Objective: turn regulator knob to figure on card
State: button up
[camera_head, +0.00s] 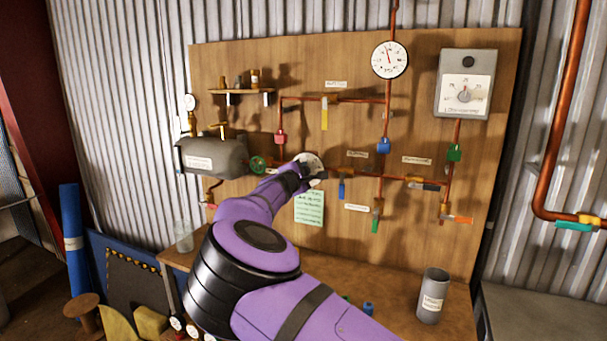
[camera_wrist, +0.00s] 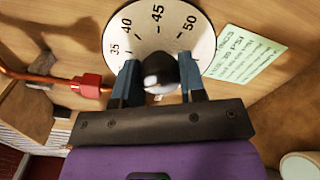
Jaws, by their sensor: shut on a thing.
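The regulator's round white dial (camera_wrist: 200,32) fills the top of the wrist view, with the figures 35, 40, 45 and 50 showing. Its dark round knob (camera_wrist: 161,70) sits between the two fingers of my gripper (camera_wrist: 160,78), which is shut on it. A pale mark shows on the knob, but I cannot tell which figure it points to. In the head view my gripper (camera_head: 310,170) covers most of the dial on the wooden board. The pale green card (camera_head: 309,208) hangs just below it; in the wrist view the card (camera_wrist: 248,55) is at the right, its writing too small to read surely.
Copper pipes with coloured valve handles run over the wooden board (camera_head: 350,65). A pressure gauge (camera_head: 390,60) and a grey box with a dial (camera_head: 465,84) are above right. A grey tank (camera_head: 210,157) is at the left. A grey cup (camera_head: 432,296) stands on the bench.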

jog(key=o, duration=0.9)
jog(key=v, duration=1)
jog(key=shift+s+a, duration=0.1)
jog(key=shift+s, duration=0.3)
jog(key=shift+a, duration=0.1)
